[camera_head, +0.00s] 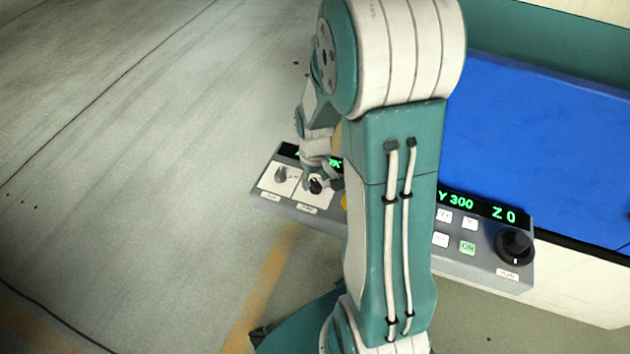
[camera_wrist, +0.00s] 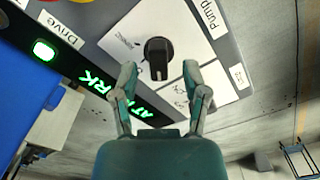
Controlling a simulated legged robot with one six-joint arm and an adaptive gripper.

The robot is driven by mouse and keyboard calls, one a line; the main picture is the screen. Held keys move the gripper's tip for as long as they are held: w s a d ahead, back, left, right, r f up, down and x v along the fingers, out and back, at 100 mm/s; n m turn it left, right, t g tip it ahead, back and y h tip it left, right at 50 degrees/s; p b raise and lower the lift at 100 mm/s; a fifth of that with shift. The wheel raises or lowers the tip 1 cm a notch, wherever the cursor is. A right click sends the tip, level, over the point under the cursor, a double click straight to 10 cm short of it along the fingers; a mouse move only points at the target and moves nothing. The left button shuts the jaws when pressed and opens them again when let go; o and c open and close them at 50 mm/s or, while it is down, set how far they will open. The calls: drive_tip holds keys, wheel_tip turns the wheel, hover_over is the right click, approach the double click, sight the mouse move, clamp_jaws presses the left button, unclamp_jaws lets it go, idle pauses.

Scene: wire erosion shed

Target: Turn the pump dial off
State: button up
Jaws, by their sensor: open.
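The pump dial is a round black knob (camera_wrist: 157,58) on a white plate, beside a label reading "Pump" (camera_wrist: 208,18) in the wrist view. Its raised grip bar points down toward my gripper. My gripper (camera_wrist: 159,70) is open, with one fingertip on each side of the knob; I cannot tell whether either touches it. In the head view the black knob (camera_head: 316,186) shows at the end of my arm, partly covered by my gripper (camera_head: 322,181). The printed marks around the dial are too small or covered to read.
The grey panel (camera_head: 263,187) carries another dial (camera_head: 282,174) to the left and a large black knob (camera_head: 514,245) at the right. My arm hides the panel's middle. Open floor lies left.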

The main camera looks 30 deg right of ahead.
drive_tip(key=shift+f, duration=0.75)
drive_tip(key=shift+d, duration=0.1)
clamp_jaws()
drive_tip(key=shift+m, duration=0.4)
drive_tip(key=m, duration=0.4)
drive_tip(key=shift+m, duration=0.3)
drive_tip(key=m, duration=0.5)
drive_tip(key=shift+s, duration=0.1)
drive_tip(key=shift+m, duration=0.3)
